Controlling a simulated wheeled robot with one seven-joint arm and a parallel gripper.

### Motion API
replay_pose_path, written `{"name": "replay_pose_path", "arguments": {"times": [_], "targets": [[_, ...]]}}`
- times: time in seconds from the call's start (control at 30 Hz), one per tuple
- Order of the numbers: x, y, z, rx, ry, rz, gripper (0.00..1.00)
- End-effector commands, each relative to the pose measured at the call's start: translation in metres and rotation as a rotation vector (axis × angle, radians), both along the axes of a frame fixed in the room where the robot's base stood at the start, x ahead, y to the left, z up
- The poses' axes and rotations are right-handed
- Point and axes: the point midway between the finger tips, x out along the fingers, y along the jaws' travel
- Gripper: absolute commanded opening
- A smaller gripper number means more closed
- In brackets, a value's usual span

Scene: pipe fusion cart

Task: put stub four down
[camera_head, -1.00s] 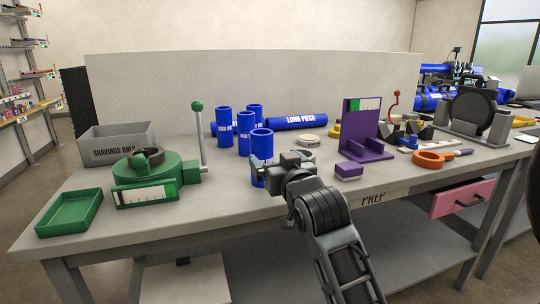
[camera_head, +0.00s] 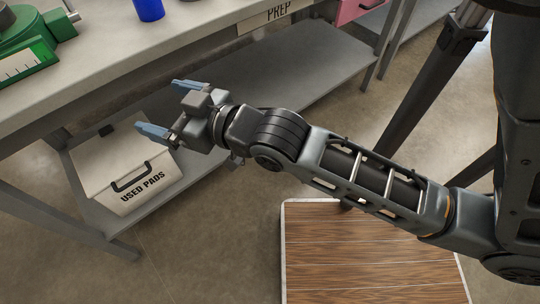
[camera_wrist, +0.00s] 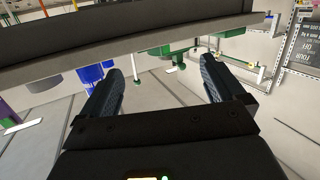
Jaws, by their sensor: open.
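A blue stub (camera_head: 150,8) stands on the grey bench top (camera_head: 105,65), cut off by the upper edge of the head view. I cannot read its number. My gripper (camera_head: 168,108) is open, with nothing between its blue fingers. In the head view it appears in front of the bench edge, apart from the stub. In the wrist view the open gripper (camera_wrist: 163,85) shows two spread fingers and an empty gap. Blue stubs (camera_wrist: 92,74) appear beyond the left finger in that view, which looks upside down. The other stubs are out of the head view.
A green device with a white scale (camera_head: 28,62) is at the bench's left. The lower shelf (camera_head: 285,75) holds a white USED PADS bin (camera_head: 125,180). A pink drawer (camera_head: 350,9) is under the bench. A wood-topped platform (camera_head: 370,265) shows at the bottom.

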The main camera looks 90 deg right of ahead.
Motion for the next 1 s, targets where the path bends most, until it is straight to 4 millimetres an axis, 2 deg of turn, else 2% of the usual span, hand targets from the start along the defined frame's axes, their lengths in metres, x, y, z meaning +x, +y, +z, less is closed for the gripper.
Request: {"name": "replay_pose_path", "arguments": {"times": [0.03, 0.2, 0.4, 0.5, 0.63, 1.0], "targets": [[-0.015, 0.022, -0.011, 0.01, 0.024, 0.05, 0.96], [-0.064, 0.077, -0.029, 0.033, 0.063, 0.191, 0.96], [-0.127, 0.12, -0.033, 0.058, 0.106, 0.331, 0.96], [-0.15, 0.131, -0.031, 0.067, 0.122, 0.377, 0.96], [-0.168, 0.137, -0.028, 0.072, 0.131, 0.41, 0.96], [-0.173, 0.139, -0.026, 0.073, 0.132, 0.419, 0.96]]}}
